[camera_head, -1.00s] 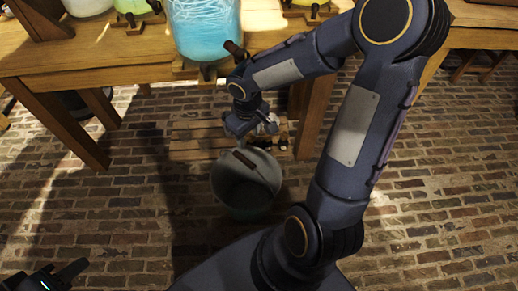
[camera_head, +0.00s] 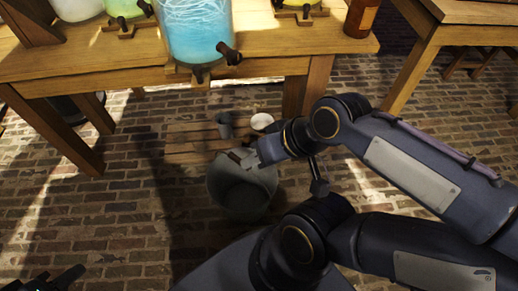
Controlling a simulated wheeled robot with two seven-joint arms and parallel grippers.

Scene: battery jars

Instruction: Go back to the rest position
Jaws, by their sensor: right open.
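My right arm comes in from the right, folded back on itself. Its wrist end and right gripper (camera_head: 262,156) are just above and beside the right rim of a grey bucket (camera_head: 240,193). The fingers are small and partly hidden here, and nothing shows held in them. I cannot tell whether they touch the rim. The bucket stands upright on the brick floor, with a brown handle grip at its back rim. My left gripper (camera_head: 50,280) is dark and only partly in view at the bottom left corner, over bare floor; its opening is not clear.
A wooden table (camera_head: 110,66) stands at the back, bearing a jar of blue liquid (camera_head: 196,30) with a tap, other jars and an amber bottle (camera_head: 361,17). A low slatted rack (camera_head: 192,143) below holds a grey cup (camera_head: 225,124) and a white cup (camera_head: 262,121).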

